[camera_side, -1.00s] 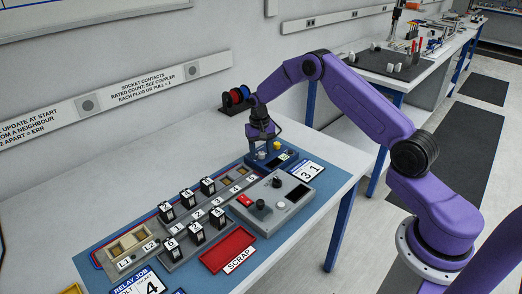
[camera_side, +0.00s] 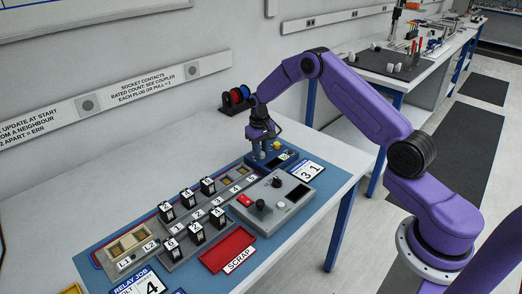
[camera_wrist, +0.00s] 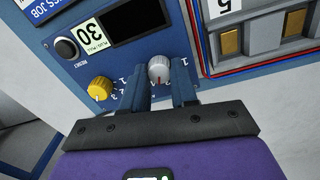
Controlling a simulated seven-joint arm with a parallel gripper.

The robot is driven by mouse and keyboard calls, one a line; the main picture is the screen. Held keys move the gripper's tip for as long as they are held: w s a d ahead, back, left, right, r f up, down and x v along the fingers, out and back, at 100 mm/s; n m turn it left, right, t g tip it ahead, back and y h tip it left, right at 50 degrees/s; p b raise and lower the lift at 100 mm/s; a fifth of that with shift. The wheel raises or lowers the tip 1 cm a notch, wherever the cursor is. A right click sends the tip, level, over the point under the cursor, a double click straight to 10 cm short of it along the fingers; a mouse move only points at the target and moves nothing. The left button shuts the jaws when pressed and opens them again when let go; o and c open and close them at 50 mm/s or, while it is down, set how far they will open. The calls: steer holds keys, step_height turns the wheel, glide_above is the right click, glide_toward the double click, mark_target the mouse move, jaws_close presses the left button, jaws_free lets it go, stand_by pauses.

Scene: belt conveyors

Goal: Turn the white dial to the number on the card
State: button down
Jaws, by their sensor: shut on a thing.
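The white dial (camera_wrist: 159,68) sits on a blue panel (camera_wrist: 205,72), with a red pointer mark near its lower edge and printed numbers around it, only partly legible. My gripper (camera_wrist: 164,82) has a finger on each side of the dial and is shut on it. In the side view my gripper (camera_side: 263,148) reaches down onto the blue box at the back of the mat and hides the white dial. A white card (camera_side: 307,171) beside the box appears to read "3 1".
A yellow dial (camera_wrist: 100,88), a black reset button (camera_wrist: 66,48), a dark display (camera_wrist: 137,20) and a "30" label (camera_wrist: 88,36) are close by on the panel. A grey control box (camera_side: 277,203), several black relays and a red scrap tray (camera_side: 228,250) stand nearer.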

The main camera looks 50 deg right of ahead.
steer(key=shift+n, duration=2)
steer(key=c, duration=0.9)
jaws_free()
steer(key=shift+r, duration=0.1)
steer(key=r, duration=1.7)
steer(key=shift+s+a+r, duration=0.1)
steer(key=shift+a, duration=0.25)
